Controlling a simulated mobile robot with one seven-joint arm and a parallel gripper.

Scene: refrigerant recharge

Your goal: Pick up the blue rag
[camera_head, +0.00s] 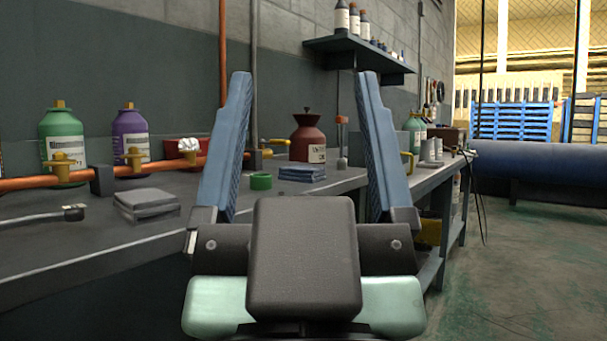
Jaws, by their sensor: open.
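The blue rag (302,172) lies folded on the grey workbench (270,207), in front of a dark red canister. My gripper (302,85) is in the foreground with its two blue fingers spread wide and nothing between them. In the picture the rag shows between the fingers, farther off than they are. No contact with the rag is visible. A grey folded cloth (146,204) lies on the bench to the left, outside the fingers.
A green tape roll (261,181) sits left of the rag, and the red canister (309,138) behind it. Green (62,137) and purple (130,136) cylinders stand behind an orange pipe (30,183) at left. A shelf (360,52) hangs above. Open floor (530,265) lies at right.

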